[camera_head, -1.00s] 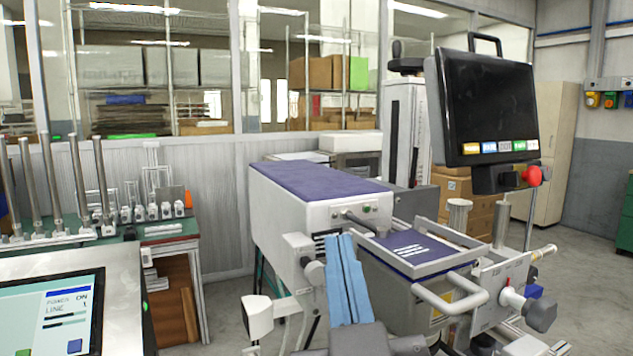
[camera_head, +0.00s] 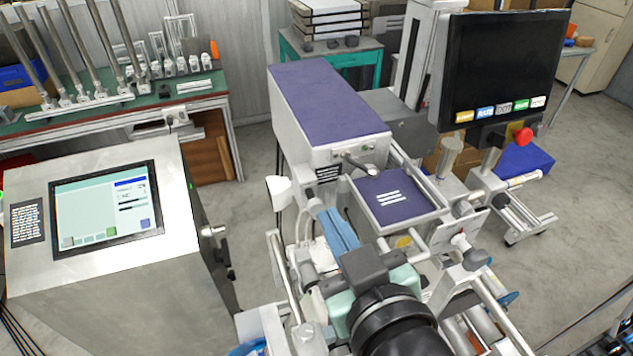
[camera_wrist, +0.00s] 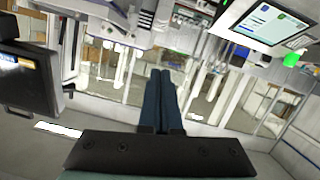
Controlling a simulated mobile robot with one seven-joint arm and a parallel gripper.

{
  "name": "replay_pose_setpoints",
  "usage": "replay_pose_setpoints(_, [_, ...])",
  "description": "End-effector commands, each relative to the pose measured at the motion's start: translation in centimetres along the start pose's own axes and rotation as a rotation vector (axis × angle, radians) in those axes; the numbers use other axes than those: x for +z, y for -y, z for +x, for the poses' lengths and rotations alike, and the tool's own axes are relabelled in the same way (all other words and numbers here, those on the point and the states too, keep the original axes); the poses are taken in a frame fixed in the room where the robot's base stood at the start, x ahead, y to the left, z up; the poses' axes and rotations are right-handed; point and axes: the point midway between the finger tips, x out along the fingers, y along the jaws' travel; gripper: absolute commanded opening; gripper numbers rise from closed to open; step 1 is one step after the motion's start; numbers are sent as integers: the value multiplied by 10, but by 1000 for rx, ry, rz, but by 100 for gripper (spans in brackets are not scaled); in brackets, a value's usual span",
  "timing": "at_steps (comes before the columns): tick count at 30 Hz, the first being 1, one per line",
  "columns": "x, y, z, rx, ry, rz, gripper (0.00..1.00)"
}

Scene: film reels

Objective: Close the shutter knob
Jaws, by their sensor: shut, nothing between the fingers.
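My gripper (camera_head: 328,217) has two long blue fingers, shut together with nothing between them. It points up and away, to the left of the machine's purple-topped tray and in front of the white housing (camera_head: 345,152). In the wrist view my gripper (camera_wrist: 161,75) also shows its fingers side by side and touching nothing visible. A dark grey knob (camera_head: 476,260) on a pale shaft sits at the machine's right side, well right of my gripper. I cannot tell which is the shutter knob.
A black monitor (camera_head: 500,65) with a red button (camera_head: 522,136) stands at the right. A metal console with a screen (camera_head: 105,207) is at the left. A green bench (camera_head: 110,118) with upright rods is behind it. Grey floor lies between.

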Motion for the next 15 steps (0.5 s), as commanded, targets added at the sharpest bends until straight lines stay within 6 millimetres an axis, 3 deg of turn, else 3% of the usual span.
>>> replay_pose_setpoints(5, [-1, 1, 23, -4, 2, 1, 0])
replay_pose_setpoints(15, [-3, 0, 88, -2, 1, 0, 0])
